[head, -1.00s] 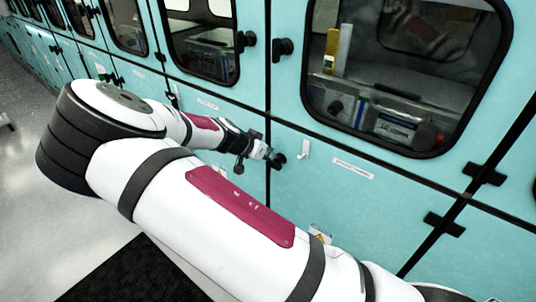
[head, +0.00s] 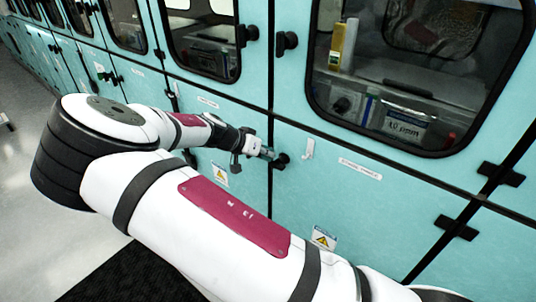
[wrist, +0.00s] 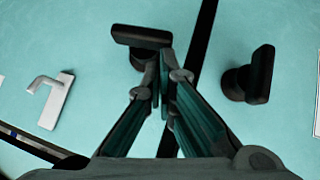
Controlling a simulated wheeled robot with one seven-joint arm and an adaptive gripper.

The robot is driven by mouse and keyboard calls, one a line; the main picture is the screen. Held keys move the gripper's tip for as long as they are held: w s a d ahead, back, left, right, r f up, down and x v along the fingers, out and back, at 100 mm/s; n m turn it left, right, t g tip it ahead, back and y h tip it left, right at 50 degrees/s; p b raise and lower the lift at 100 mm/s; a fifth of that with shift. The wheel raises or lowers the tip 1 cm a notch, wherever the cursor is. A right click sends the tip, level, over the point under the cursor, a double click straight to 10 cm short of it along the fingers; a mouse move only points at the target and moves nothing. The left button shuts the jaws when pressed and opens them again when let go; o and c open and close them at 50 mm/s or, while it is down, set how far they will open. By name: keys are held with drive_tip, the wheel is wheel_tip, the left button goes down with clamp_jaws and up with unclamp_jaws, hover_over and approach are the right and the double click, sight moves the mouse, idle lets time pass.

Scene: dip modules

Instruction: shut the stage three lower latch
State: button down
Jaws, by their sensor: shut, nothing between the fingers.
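A black latch (wrist: 140,40) on the teal lower panel is at top centre in the wrist view, its bar lying crosswise. In the head view the latch (head: 282,160) sits just right of the vertical seam. My gripper (wrist: 164,75) is shut and empty. Its fingertips are close beside the latch's right end in the wrist view; I cannot tell whether they touch. In the head view my gripper (head: 268,154) is just left of the latch. A second latch (wrist: 250,75) stands across the seam, its bar more upright in the wrist view. Panel labels are too small to read.
A white hook-shaped handle (head: 308,149) is on the panel beside the latch. Upper windowed doors carry black knobs (head: 287,42). Black hinges (head: 455,228) sit at the panel's far right edge. My arm covers much of the lower front.

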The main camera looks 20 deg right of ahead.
drive_tip(key=shift+w+a+f+n+g+h+b, duration=0.2)
drive_tip(key=shift+f+n+g+h+b, duration=0.9)
drive_tip(key=shift+b, duration=0.95)
drive_tip(key=shift+w+a+f+n+g+h+b, duration=0.2)
drive_tip(key=shift+f+n+g+h+b, duration=0.6)
drive_tip(key=shift+n+h+b, duration=0.75)
drive_tip(key=shift+w+a+f+n+g+h+b, duration=0.1)
drive_tip(key=shift+w+f+n+g+h+b, duration=0.2)
drive_tip(key=shift+f+n+g+h+b, duration=1.6)
drive_tip(key=shift+s+r+m+t+b, duration=0.1)
drive_tip(key=shift+r+m+t+b, duration=0.55)
drive_tip(key=shift+r+t+b, duration=0.25)
